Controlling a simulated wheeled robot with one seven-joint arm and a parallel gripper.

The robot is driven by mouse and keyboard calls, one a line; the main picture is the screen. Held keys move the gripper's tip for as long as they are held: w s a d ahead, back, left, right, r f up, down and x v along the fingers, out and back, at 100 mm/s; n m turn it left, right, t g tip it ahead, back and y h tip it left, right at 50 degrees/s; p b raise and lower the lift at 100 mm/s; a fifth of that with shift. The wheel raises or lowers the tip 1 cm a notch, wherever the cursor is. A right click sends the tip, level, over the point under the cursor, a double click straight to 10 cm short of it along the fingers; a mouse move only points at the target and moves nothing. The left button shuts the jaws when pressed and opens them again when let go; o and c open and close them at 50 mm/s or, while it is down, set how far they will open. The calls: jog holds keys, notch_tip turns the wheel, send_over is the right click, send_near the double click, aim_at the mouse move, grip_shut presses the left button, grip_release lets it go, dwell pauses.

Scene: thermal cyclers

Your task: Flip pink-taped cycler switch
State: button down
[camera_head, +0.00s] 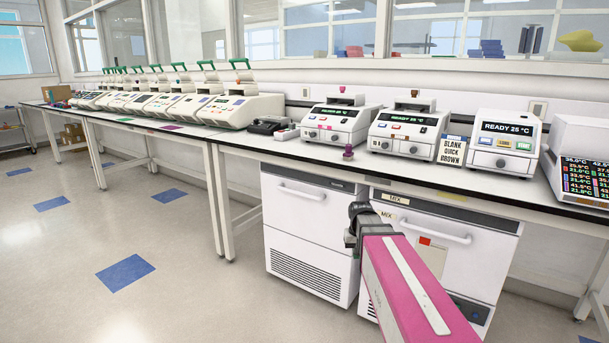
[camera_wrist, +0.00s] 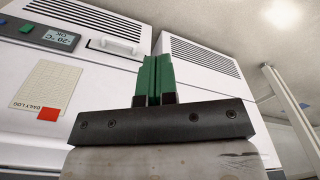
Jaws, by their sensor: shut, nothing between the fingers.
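A row of white cyclers with green handles (camera_head: 238,108) stands on the left part of the long bench in the head view. A magenta-pink patch (camera_head: 172,127) lies on the bench top in front of this row; I cannot tell for sure which cycler it marks. My gripper (camera_head: 350,238) is below bench height, in front of the white under-bench units and well apart from the cyclers. In the wrist view its green fingers (camera_wrist: 154,80) are together and empty, facing the unit fronts.
White cyclers (camera_head: 334,122) with "READY" screens and a sign (camera_head: 452,150) stand on the right of the bench. A small purple knobbed object (camera_head: 348,153) is near its front edge. White units (camera_head: 308,235) fill the space below. The floor (camera_head: 90,270) at left is clear.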

jog(key=s+f, duration=0.9)
jog(key=s, duration=0.4)
jog(key=shift+f, duration=0.3)
